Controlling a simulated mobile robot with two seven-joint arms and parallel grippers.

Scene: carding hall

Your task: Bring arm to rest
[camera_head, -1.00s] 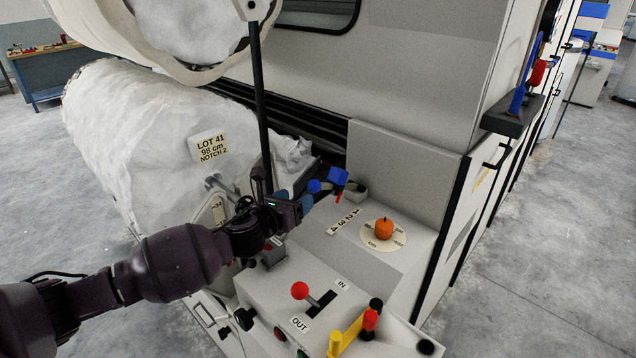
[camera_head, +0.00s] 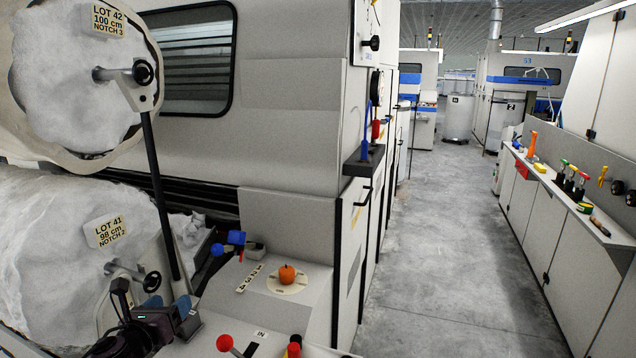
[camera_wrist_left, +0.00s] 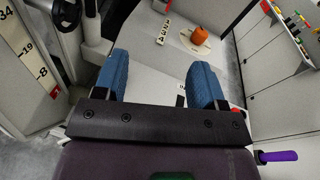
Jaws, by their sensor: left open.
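My left arm comes in low at the left of the head view, with its dark purple-black gripper (camera_head: 188,318) in front of the lower fleece roll's end. In the left wrist view its two blue-padded fingers (camera_wrist_left: 160,78) are spread with nothing between them. They are over the pale machine panel (camera_wrist_left: 145,45), apart from the orange knob (camera_wrist_left: 199,36) beyond. The same knob on its round dial shows in the head view (camera_head: 287,273), to the right of the gripper. My right gripper is in neither view.
Fleece rolls, lot 42 (camera_head: 70,75) above and lot 41 (camera_head: 45,240) below, stand at left. A red-knobbed lever (camera_head: 224,342) and a blue-handled one (camera_head: 236,238) rise near the gripper. A clear aisle (camera_head: 430,240) runs back beside a right-hand bench (camera_head: 560,195) with tools.

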